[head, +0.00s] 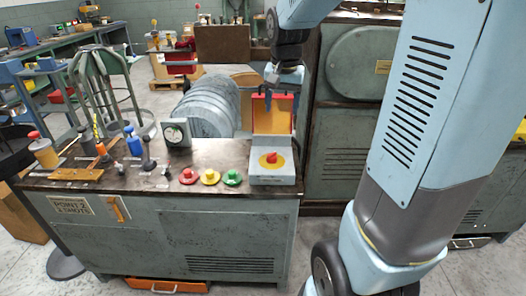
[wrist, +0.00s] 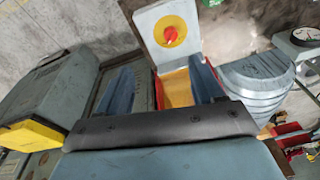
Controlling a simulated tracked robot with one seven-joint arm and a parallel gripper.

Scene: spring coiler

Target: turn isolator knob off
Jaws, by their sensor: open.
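The isolator knob (head: 271,158) is red on a round yellow plate, on top of a grey box (head: 272,179) at the right end of the bench top. In the wrist view the knob (wrist: 170,34) shows near the top, beyond my fingertips. My gripper (head: 282,92) is open and empty, raised above the bench in front of an upright yellow and red panel. In the wrist view its two blue fingers (wrist: 162,82) stand apart, with the yellow panel between them. The gripper is clear of the knob. The knob's exact setting is too small to tell.
Red (head: 188,176), yellow (head: 210,177) and green (head: 232,177) buttons lie left of the box. A dial gauge (head: 177,133) stands behind them, with a large grey coil (head: 207,106) beyond. Several coloured-handled levers stand on the left. My arm covers the right side.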

